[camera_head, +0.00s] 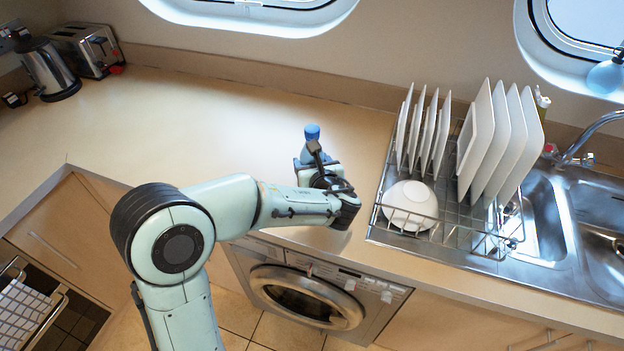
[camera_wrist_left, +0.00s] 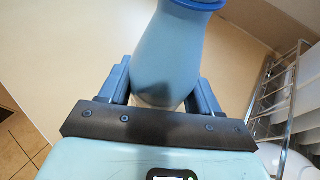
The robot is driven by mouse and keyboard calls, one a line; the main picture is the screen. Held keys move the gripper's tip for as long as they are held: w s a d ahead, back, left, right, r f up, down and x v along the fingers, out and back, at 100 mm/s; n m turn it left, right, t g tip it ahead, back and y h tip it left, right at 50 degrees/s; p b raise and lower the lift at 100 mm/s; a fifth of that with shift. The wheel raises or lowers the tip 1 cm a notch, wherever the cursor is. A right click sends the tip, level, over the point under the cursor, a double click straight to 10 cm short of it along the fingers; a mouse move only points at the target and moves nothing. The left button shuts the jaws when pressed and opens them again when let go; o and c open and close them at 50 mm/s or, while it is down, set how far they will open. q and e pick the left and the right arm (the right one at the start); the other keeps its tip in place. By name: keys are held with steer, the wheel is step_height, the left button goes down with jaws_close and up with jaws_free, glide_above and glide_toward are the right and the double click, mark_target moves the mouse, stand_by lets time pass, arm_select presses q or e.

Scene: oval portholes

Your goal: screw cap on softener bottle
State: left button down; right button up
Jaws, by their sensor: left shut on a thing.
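The softener bottle (camera_head: 304,156) is light blue and stands upright near the counter's front edge, partly hidden by my left gripper (camera_head: 318,163). A darker blue cap (camera_head: 312,131) is at its top; whether it is screwed tight cannot be told. In the left wrist view the bottle (camera_wrist_left: 172,48) rises between the two blue fingers of my left gripper (camera_wrist_left: 163,90), which is shut on its body. The cap's lower rim (camera_wrist_left: 200,4) shows at the top edge of that view. My right gripper is not in view.
A wire dish rack (camera_head: 450,215) with several white plates and a bowl (camera_head: 409,205) stands close to the right of the bottle. A sink (camera_head: 570,230) lies beyond it. A kettle (camera_head: 50,70) and toaster (camera_head: 87,48) stand far left. The counter (camera_head: 200,115) between is clear.

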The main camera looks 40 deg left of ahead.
arm_select(q)
steer(key=shift+f, duration=0.25)
steer(key=shift+f, duration=0.1)
steer(key=shift+f+b, duration=0.35)
steer(key=shift+f, duration=1.65)
steer(key=shift+f, duration=0.2)
steer(key=shift+c, duration=1.1)
jaws_free()
steer(key=shift+r, duration=0.25)
steer(key=v, duration=1.2)
